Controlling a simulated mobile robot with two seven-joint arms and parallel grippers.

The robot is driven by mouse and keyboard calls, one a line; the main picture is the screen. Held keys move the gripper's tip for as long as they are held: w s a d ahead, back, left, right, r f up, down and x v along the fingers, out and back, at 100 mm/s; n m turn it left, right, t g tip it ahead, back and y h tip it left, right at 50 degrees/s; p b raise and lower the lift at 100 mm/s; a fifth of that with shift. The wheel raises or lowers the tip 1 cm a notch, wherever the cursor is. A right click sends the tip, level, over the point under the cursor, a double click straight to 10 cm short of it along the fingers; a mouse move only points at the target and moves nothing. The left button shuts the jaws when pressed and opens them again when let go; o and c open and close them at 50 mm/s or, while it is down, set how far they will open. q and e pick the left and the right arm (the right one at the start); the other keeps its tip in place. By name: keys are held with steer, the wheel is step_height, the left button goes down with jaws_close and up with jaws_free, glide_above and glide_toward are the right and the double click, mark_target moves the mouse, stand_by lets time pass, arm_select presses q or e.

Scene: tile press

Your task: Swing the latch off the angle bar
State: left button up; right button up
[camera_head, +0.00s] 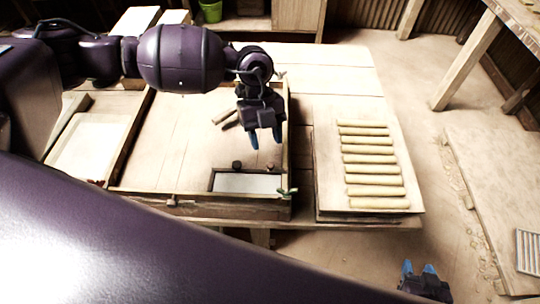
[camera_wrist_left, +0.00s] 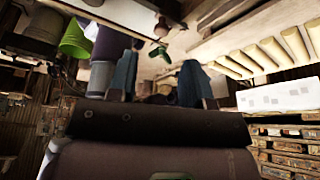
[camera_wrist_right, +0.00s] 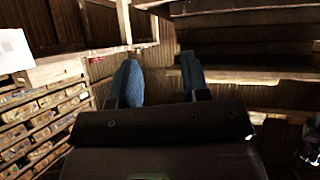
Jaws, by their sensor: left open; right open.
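A dark angle bar (camera_head: 211,181) edges a pale rectangle in the near right corner of a wooden frame in the head view. A small green-tipped piece (camera_head: 287,191), which looks like the latch, sits at that corner; whether it lies over the bar is too small to tell. A green piece also shows beyond the fingers in the left wrist view (camera_wrist_left: 160,53). My left gripper (camera_head: 266,138) is open and empty, above the frame and a little behind the bar, pointing down. My right gripper (camera_head: 418,269) is open and empty, low at the right, away from the table.
The wooden frame's front rail (camera_head: 190,207) runs along the table's near side. Dark short pieces (camera_head: 225,117) lie inside it. To the right, a board (camera_head: 328,190) carries several pale rolls (camera_head: 372,159). A pale tray (camera_head: 90,150) stands at left.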

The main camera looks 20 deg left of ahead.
mark_target(271, 164)
arm_select(q)
steer(key=x, duration=0.5)
steer(key=shift+s+f, duration=0.1)
steer(key=shift+s+d+f, duration=0.1)
steer(key=shift+d+f, duration=0.1)
steer(key=shift+f, duration=0.4)
arm_select(e)
steer(key=shift+w+a+r, duration=0.15)
steer(key=shift+w+r, duration=0.5)
steer(key=shift+w, duration=0.1)
arm_select(q)
steer(key=shift+c, duration=0.2)
arm_select(e)
steer(key=shift+s+f, duration=0.1)
arm_select(q)
jaws_close()
arm_select(e)
steer(key=shift+s+f, duration=0.35)
steer(key=shift+s, duration=0.1)
